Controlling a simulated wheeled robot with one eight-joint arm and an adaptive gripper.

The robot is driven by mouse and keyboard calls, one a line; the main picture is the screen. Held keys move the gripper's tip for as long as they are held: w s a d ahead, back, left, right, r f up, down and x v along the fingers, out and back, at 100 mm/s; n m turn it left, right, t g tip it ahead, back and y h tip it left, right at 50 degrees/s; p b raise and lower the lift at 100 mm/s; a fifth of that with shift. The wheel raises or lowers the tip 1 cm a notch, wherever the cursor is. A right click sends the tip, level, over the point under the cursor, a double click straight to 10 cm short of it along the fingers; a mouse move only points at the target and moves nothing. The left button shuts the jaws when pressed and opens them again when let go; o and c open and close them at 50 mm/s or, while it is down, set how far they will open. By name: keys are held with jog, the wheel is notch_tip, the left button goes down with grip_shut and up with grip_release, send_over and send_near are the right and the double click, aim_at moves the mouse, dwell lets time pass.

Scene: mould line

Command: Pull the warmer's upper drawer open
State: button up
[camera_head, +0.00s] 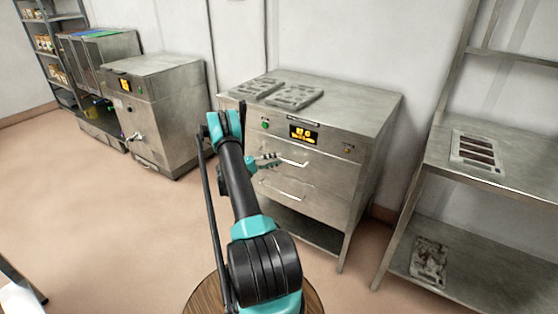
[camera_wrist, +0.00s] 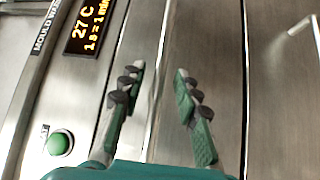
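The warmer (camera_head: 345,130) is the steel cabinet in the middle of the head view, with an orange display. Its upper drawer (camera_head: 325,171) looks shut, flush with the front. The upper drawer's bar handle (camera_head: 292,162) runs across its face. My gripper (camera_head: 277,160) is at the left part of this handle. In the wrist view my gripper (camera_wrist: 158,74) is open, its two green fingers apart. A bright bar, apparently the upper handle (camera_wrist: 160,85), lies between the fingers. I cannot tell whether either finger touches it.
The lower drawer's handle (camera_head: 283,190) is just below; its end shows in the wrist view (camera_wrist: 300,25). Grey moulds (camera_head: 293,96) lie on the warmer's top. A steel rack (camera_head: 495,178) stands close on the right, another machine (camera_head: 165,105) on the left. The floor in front is clear.

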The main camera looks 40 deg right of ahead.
jog(key=shift+x, duration=0.9)
grip_shut()
